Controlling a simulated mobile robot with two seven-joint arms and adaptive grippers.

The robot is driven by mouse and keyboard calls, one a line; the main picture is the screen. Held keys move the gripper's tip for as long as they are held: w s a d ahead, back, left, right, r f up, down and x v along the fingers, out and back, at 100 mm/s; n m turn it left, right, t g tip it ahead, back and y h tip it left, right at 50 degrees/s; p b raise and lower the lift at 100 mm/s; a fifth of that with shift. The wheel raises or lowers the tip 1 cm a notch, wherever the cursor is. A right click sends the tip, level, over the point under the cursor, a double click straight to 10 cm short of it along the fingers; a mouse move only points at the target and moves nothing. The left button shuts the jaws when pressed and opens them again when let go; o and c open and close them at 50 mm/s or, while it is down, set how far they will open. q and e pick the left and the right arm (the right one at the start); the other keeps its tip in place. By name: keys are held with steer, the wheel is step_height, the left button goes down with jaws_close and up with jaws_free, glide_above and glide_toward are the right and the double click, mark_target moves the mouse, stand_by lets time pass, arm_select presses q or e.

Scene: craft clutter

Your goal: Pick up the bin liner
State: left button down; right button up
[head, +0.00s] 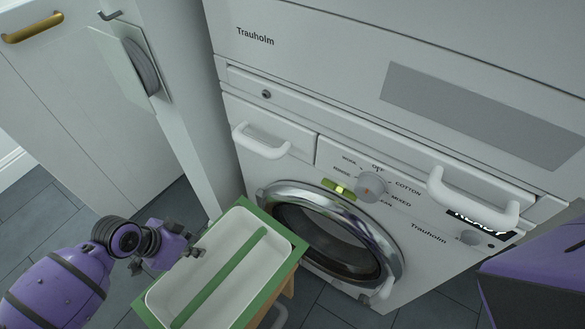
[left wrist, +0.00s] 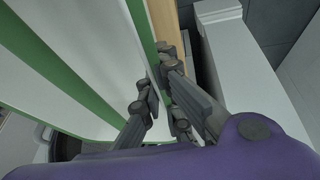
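The piece I take for the bin liner (head: 210,270) is a white, rounded tray with a green bar (head: 222,277) along it. It sits level inside a green rim (head: 291,243) on a wooden stand at the bottom of the head view. My left gripper (head: 194,253) is at its left edge, with fingertips at the wall. In the left wrist view, the fingers (left wrist: 158,88) lie close together on either side of the green-edged wall (left wrist: 148,45). Whether they press on it is unclear. The underside of the tray is hidden. My right gripper is out of view.
A white washing machine (head: 430,270) stands close behind and right of the tray, with a round chrome door (head: 392,232) and protruding handles (head: 262,140). A white post (head: 190,150) and a cabinet (head: 80,100) stand at left. Dark floor tiles (head: 40,215) show at lower left.

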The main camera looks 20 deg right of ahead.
mark_target(195, 246)
arm_select(q)
step_height(195, 246, up, 3)
steer(key=shift+w+r+p, duration=0.1)
steer(key=shift+p, duration=0.4)
steer(key=s+d+r+p, duration=0.4)
steer(key=s+r, duration=0.5)
steer(key=s, duration=0.4)
steer(key=shift+s+d+r, duration=0.15)
steer(key=shift+d+r, duration=0.2)
steer(key=shift+r, duration=0.05)
